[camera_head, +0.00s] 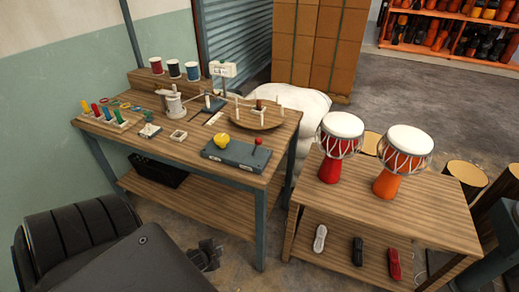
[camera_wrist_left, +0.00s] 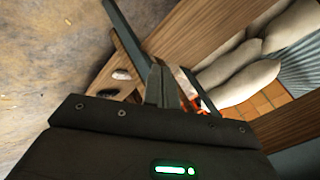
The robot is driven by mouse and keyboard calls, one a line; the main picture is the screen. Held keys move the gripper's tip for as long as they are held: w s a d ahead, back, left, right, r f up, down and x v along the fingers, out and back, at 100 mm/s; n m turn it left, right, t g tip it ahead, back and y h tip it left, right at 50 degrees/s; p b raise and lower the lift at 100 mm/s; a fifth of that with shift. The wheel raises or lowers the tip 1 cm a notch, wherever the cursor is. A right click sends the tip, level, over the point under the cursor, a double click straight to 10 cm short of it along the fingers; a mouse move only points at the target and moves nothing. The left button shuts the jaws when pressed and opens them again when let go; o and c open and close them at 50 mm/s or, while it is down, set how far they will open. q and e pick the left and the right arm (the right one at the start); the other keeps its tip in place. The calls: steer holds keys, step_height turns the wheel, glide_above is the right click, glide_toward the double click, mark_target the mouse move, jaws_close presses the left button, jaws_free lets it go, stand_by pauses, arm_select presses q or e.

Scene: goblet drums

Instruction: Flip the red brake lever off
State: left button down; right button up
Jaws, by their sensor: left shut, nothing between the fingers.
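A red ball-topped lever (camera_head: 258,141) stands upright at the right end of a dark grey box (camera_head: 236,154), near the front edge of the left workbench. A yellow knob (camera_head: 221,141) sits on the left part of the same box. My left gripper (camera_head: 209,252) is low in front of the bench, below and well apart from the box. In the left wrist view its two fingers (camera_wrist_left: 161,84) are together with nothing held. The lever cannot be made out for certain in the left wrist view. My right gripper is not in view.
The workbench (camera_head: 190,160) holds spools, a round tray (camera_head: 257,124) and small tools. A front leg (camera_head: 260,230) of the bench stands right of my left gripper. A lower table (camera_head: 410,205) at right carries two goblet drums (camera_head: 331,172).

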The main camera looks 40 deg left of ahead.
mark_target(256, 147)
arm_select(q)
steer(key=w+d+r+m+t, duration=0.1)
steer(key=w+r, duration=0.3)
steer(key=r, duration=0.5)
steer(key=w+d+r+m+t+h, duration=0.1)
steer(key=w+r+m+t, duration=0.2)
steer(key=r, duration=0.7)
steer(key=w+d+r+m+t+h, duration=0.1)
steer(key=w+r+m+t, duration=0.1)
steer(key=r, duration=0.8)
steer(key=shift+w+d+m, duration=0.2)
steer(key=shift+w+m, duration=0.4)
steer(key=shift+w, duration=0.7)
steer(key=w+r+m+t+h, duration=0.3)
steer(key=r+m, duration=0.3)
steer(key=r, duration=0.4)
steer(key=shift+h, duration=0.3)
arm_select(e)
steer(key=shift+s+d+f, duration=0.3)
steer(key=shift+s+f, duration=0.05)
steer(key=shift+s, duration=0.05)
arm_select(q)
steer(key=shift+w+a+f, duration=0.1)
